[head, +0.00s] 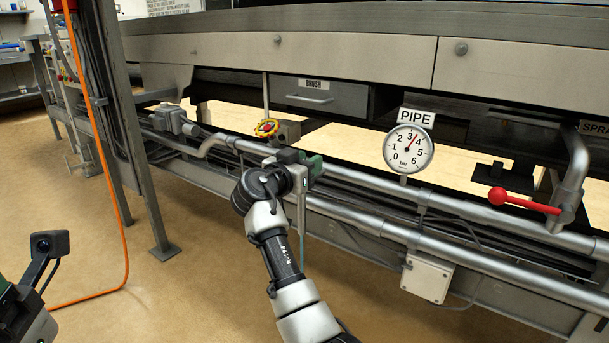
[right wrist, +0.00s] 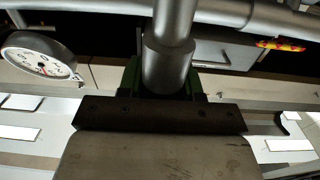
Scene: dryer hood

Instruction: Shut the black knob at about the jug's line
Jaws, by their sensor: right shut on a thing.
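My right gripper (head: 310,165) reaches the pipework in the middle of the head view. In the right wrist view its green jaws stand either side of a grey cylindrical stub (right wrist: 167,66), shut on it. I cannot make out a black knob or a jug in either view. My left gripper (head: 18,312) shows only in part at the lower left edge; its jaws cannot be made out.
A PIPE gauge (head: 408,149) and a red lever (head: 522,201) are to the right. A white box (head: 427,277) sits below the pipes.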

